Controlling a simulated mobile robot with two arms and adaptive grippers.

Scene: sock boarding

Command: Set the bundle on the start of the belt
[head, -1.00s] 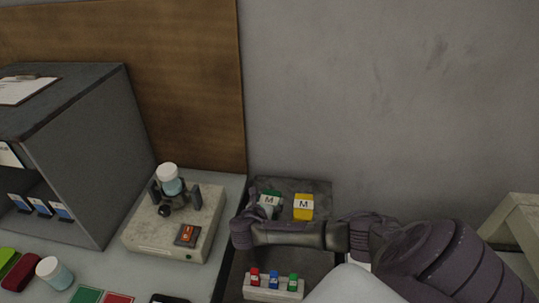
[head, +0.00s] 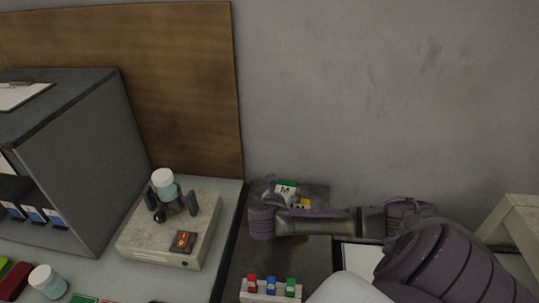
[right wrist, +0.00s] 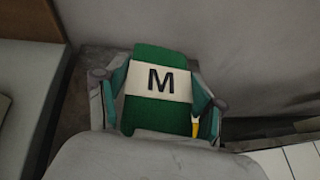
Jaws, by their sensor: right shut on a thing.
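The green bundle with a white band marked M (right wrist: 160,82) is between the fingers of my right gripper (right wrist: 158,105), which is shut on it. In the head view the green bundle (head: 286,188) shows just above my right forearm, which hides the gripper and the bundle's lower part. A yellow bundle (head: 305,203) is mostly hidden behind the arm; a yellow sliver shows beside the right finger in the wrist view. My left gripper is not in view. I cannot make out the belt for certain.
A rack with red, blue and green pieces (head: 270,292) stands in front of the arm. A pale device (head: 150,235) holding a jar (head: 163,183) stands left, beside a grey cabinet (head: 85,150). A wall (head: 400,90) closes the back. A pale stand (head: 510,220) is at right.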

